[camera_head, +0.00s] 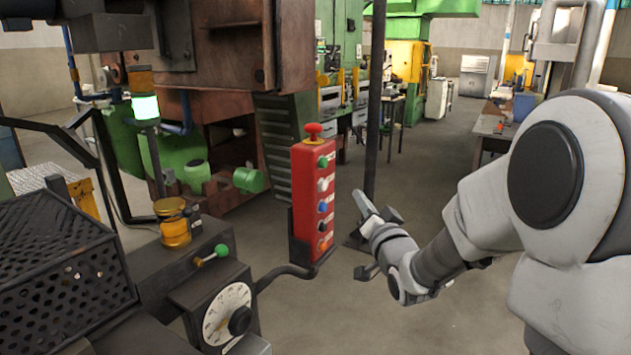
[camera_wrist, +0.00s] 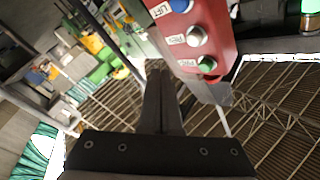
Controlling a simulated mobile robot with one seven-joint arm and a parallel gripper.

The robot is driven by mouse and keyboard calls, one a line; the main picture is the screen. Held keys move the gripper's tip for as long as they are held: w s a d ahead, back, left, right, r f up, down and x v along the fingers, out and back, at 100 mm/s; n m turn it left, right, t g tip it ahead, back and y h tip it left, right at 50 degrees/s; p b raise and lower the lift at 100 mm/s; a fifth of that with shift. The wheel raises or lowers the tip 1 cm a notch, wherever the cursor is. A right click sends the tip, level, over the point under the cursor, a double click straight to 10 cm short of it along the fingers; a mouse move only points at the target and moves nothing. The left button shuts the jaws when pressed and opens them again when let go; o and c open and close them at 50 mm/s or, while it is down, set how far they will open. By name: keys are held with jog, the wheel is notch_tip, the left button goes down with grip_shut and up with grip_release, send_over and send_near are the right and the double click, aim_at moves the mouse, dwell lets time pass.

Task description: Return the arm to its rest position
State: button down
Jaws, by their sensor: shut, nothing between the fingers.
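My gripper (camera_wrist: 160,76) shows in the wrist view with its two dark fingers together and nothing between them. In the head view my arm (camera_head: 480,215) reaches in from the right, bent at the elbow. Its wrist end is just right of a red control box, with a gap between them in that view. The fingertips are hard to make out there. In the wrist view the red control box (camera_wrist: 218,38) is close by, at the upper right of the fingers. I cannot tell the exact distance between them.
The red control box (camera_head: 312,195) has a red top knob and a column of coloured buttons. A dark post (camera_head: 374,110) stands behind my wrist. Open floor lies beyond.

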jog(key=s+n+g+h+p, duration=0.1)
jog(key=s+g, duration=0.5)
jog(key=s, duration=1)
jog(key=s+a+n+g+h+p, duration=0.1)
jog(key=s+n+g, duration=0.3)
jog(key=s, duration=1.3)
jog(key=f+g+p, duration=0.1)
jog(key=g, duration=0.2)
jog(key=shift+s+n+g+h+p, duration=0.25)
jog(key=shift+n+g+h+p, duration=0.05)
jog(key=shift+p, duration=0.1)
jog(key=shift+a, duration=0.15)
